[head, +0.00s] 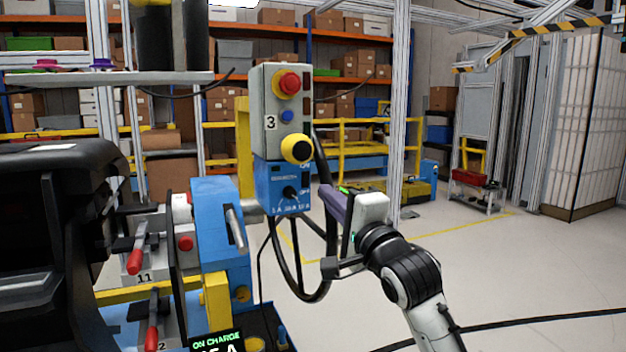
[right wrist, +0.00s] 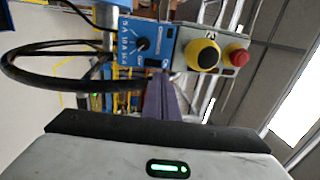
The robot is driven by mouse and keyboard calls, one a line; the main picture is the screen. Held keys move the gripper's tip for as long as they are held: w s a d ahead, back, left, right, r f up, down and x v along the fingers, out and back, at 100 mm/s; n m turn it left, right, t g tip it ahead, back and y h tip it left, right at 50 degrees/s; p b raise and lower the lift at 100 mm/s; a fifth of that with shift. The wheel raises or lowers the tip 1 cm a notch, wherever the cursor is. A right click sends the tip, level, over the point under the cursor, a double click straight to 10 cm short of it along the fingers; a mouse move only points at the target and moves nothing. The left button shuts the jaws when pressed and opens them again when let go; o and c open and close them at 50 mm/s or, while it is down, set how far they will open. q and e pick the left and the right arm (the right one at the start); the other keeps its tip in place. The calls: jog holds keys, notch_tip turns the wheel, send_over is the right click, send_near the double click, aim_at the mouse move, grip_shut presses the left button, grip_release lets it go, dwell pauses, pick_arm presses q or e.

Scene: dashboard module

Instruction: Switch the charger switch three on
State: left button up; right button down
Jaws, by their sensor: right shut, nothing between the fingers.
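A grey control box (head: 272,138) marked 3 stands upright near the middle of the head view. It bears a red button on a yellow base (head: 287,84), a small blue button (head: 288,115) and a yellow-and-black knob (head: 297,148). Below it is a blue panel (head: 266,180) with a black rotary switch (head: 291,192) and amp markings. In the right wrist view the panel lies sideways, with the rotary switch (right wrist: 141,44) beside the yellow knob (right wrist: 203,55). My right gripper (head: 326,191) is shut and empty, right of the blue panel, its purple fingers (right wrist: 161,98) pointing toward it. My left gripper is out of view.
A black cable loop (head: 297,290) hangs below the panel, close to my right gripper. Red-handled levers (head: 136,256), numbered units and a blue bracket (head: 217,225) stand at left. A dark housing (head: 50,230) fills the far left.

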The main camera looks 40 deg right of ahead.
aim_at(307, 173)
jog(key=x, duration=0.6)
jog(key=shift+w+d+r, duration=0.1)
jog(key=shift+w, duration=0.2)
jog(key=shift+p+x, duration=0.3)
jog(key=shift+x, duration=0.5)
